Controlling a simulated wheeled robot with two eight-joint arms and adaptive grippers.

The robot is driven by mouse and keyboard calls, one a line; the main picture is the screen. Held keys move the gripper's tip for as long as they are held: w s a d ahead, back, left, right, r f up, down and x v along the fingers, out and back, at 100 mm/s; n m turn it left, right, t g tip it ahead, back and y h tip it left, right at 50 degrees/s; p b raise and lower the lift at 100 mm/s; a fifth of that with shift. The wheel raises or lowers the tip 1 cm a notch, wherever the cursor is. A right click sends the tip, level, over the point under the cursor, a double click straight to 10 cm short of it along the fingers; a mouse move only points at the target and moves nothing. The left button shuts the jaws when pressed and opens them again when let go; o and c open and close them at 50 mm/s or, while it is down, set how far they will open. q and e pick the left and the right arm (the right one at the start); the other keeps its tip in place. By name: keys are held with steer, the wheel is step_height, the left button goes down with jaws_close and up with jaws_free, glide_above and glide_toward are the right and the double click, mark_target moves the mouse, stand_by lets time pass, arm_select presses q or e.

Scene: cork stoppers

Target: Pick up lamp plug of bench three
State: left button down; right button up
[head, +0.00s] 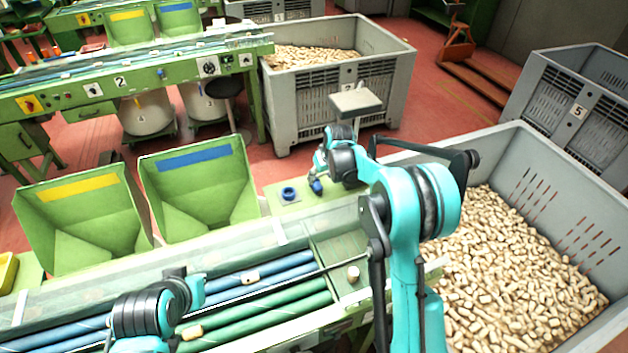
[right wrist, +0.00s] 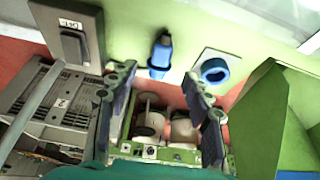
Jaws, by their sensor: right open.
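The lamp plug, a small blue plug (head: 316,187), is at the green end plate of the near bench, just beneath my right gripper (head: 321,168). In the right wrist view the blue plug (right wrist: 160,54) lies against the green surface, just beyond and between the fingertips of my open right gripper (right wrist: 158,84). The fingers look apart from it. A blue ring-shaped socket (head: 288,194) on a pale plate is beside the plug; it also shows in the right wrist view (right wrist: 215,71). My left arm shows at the lower left, but its gripper is out of view.
A grey switch box (right wrist: 72,38) is left of the plug in the right wrist view. Green hoppers (head: 200,185) stand on the bench left of the socket. A large crate of corks (head: 590,215) is at right, another crate (head: 275,95) behind.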

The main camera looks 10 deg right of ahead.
mark_target(317, 185)
steer(key=shift+w+f, duration=0.2)
steer(key=shift+f, duration=0.1)
steer(key=shift+b+x, duration=0.35)
steer(key=shift+x, duration=0.85)
steer(key=shift+b+x, duration=0.7)
steer(key=shift+x, duration=1.65)
arm_select(q)
steer(key=shift+w+d+f, duration=0.1)
steer(key=shift+w+f, duration=0.05)
steer(key=shift+f, duration=0.4)
steer(key=shift+w+d+f, duration=0.1)
steer(key=shift+w+f, duration=0.05)
steer(key=shift+f, duration=0.35)
arm_select(e)
steer(key=shift+s+a, duration=0.1)
steer(key=shift+s, duration=0.05)
steer(key=c, duration=0.3)
arm_select(q)
steer(key=shift+a, duration=0.1)
arm_select(e)
jaws_close()
